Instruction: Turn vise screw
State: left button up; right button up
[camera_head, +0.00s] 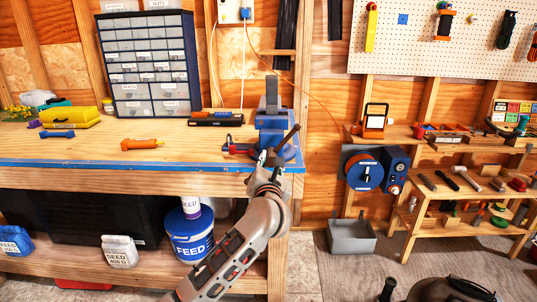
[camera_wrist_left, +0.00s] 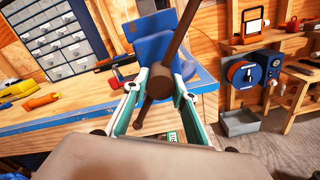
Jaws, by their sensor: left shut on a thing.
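The blue vise (camera_head: 272,122) is mounted at the right end of the wooden workbench (camera_head: 110,167). In the left wrist view the vise (camera_wrist_left: 152,47) stands straight ahead. Its dark brown screw (camera_wrist_left: 159,84) points toward my wrist camera, and its bar handle (camera_wrist_left: 183,30) runs up and to the right; the handle (camera_head: 288,137) is also tilted in the head view. My left gripper (camera_head: 266,168) is at the front of the vise. In the left wrist view its two fingers (camera_wrist_left: 156,92) are shut on the vise screw's round end, one on each side. My right gripper is not in view.
A drawer cabinet (camera_head: 149,64), a yellow case (camera_head: 72,117) and an orange tool (camera_head: 142,144) are on the bench. Below are a feed bucket (camera_head: 190,237) and bags. At right are a reel (camera_head: 365,172), a grey bin (camera_head: 351,237) and tool shelves (camera_head: 448,190).

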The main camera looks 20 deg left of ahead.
pick_arm(q)
jog(key=m+p, duration=0.2)
jog(key=p, duration=0.1)
jog(key=shift+r+m+p, duration=0.2)
jog(key=shift+m+p, duration=0.1)
jog(key=shift+m, duration=0.1)
jog(key=m+p, duration=0.2)
jog(key=p, duration=0.1)
jog(key=shift+f+p, duration=0.2)
jog(key=shift+p, duration=0.1)
jog(key=shift+s+f+m+p, duration=0.1)
jog(key=shift+m+p, duration=0.4)
jog(key=o, duration=1.1)
jog(key=shift+c, duration=0.2)
